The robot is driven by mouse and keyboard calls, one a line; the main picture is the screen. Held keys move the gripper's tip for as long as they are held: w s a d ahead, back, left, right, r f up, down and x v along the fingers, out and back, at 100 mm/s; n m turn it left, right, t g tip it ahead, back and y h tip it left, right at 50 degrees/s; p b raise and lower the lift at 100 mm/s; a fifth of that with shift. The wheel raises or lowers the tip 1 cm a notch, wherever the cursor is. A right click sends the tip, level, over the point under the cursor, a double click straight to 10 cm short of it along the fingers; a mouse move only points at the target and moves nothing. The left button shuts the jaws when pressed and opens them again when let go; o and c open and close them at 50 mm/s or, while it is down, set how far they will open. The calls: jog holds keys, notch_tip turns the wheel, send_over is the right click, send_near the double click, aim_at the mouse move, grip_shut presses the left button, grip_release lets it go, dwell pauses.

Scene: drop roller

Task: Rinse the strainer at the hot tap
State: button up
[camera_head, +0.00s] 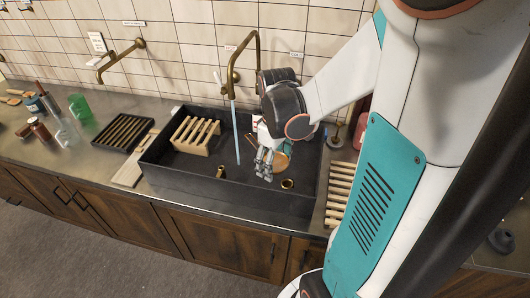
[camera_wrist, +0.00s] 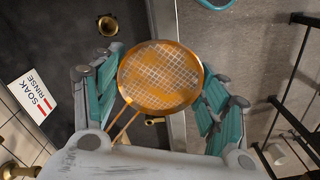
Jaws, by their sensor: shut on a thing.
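The strainer (camera_wrist: 160,77) has a round orange-gold rim, a pale mesh and thin handle wires; my gripper's teal fingers stand on both sides of it in the wrist view. In the head view the strainer (camera_head: 284,160) shows partly behind my gripper (camera_head: 265,163), which is shut on it over the right part of the dark sink (camera_head: 190,184). A brass tap (camera_head: 243,54) arches over the sink, and a pale blue water stream (camera_head: 235,132) falls from it. The stream is left of the strainer and looks apart from it. The gripped part is unclear.
A slatted wooden rack (camera_head: 195,135) sits in the sink's left part. Brass fittings (camera_head: 288,184) show on its floor. A second tap (camera_head: 121,58) is on the wall at left. A SOAK/RINSE sign (camera_wrist: 38,98) is near the gripper. Glasses (camera_head: 78,106) and a dark rack (camera_head: 123,132) stand left.

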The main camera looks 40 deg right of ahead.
jog(key=w+d+f+b, duration=0.1)
jog(key=w+f+b, duration=0.1)
jog(key=w, duration=0.9)
jog(key=shift+w+f+b, duration=0.2)
jog(key=shift+w+b, duration=0.15)
jog(key=shift+w, duration=0.05)
jog(key=shift+d, duration=0.15)
dwell(0.5)
